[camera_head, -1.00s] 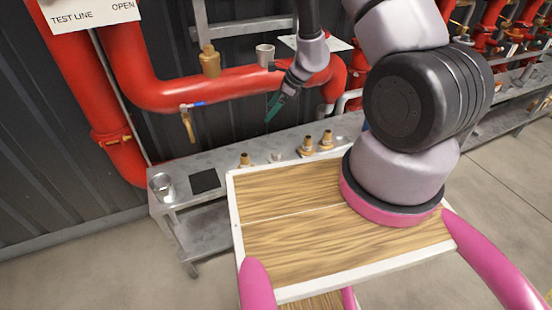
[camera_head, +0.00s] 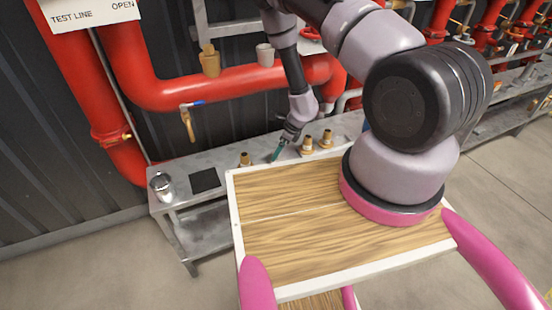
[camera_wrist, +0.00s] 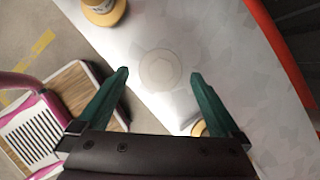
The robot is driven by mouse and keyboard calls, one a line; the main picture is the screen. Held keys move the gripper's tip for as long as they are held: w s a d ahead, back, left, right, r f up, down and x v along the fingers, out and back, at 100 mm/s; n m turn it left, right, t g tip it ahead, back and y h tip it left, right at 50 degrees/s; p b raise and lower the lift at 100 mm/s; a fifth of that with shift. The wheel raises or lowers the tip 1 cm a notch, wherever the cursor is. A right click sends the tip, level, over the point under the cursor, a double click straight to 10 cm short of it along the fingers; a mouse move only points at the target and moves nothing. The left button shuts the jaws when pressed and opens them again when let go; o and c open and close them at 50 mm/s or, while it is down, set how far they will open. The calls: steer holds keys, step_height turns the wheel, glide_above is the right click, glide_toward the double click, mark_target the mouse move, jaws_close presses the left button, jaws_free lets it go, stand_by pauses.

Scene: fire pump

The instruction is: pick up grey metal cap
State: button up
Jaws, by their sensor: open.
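The grey metal cap (camera_wrist: 160,69) is a pale round disc on the grey metal bench (camera_wrist: 215,45), seen from above in the wrist view. My gripper (camera_wrist: 158,77) is open, with its two green fingers pointing toward the cap. The cap shows between and around the level of the fingertips, and nothing is held. In the head view my gripper (camera_head: 277,153) is low over the bench, close to its front edge, and the cap is hidden or too small to make out there. I cannot tell the exact height of the fingertips above it.
Brass fittings (camera_head: 307,146) stand on the bench to the right, and another brass fitting (camera_head: 246,160) to the left. A metal cup (camera_head: 162,186) and a black mat (camera_head: 204,180) are at the left end. A red pipe (camera_head: 225,88) runs behind, above the bench.

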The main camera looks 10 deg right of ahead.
steer(key=x, duration=0.3)
steer(key=shift+w+a+f, duration=0.1)
steer(key=shift+f, duration=0.2)
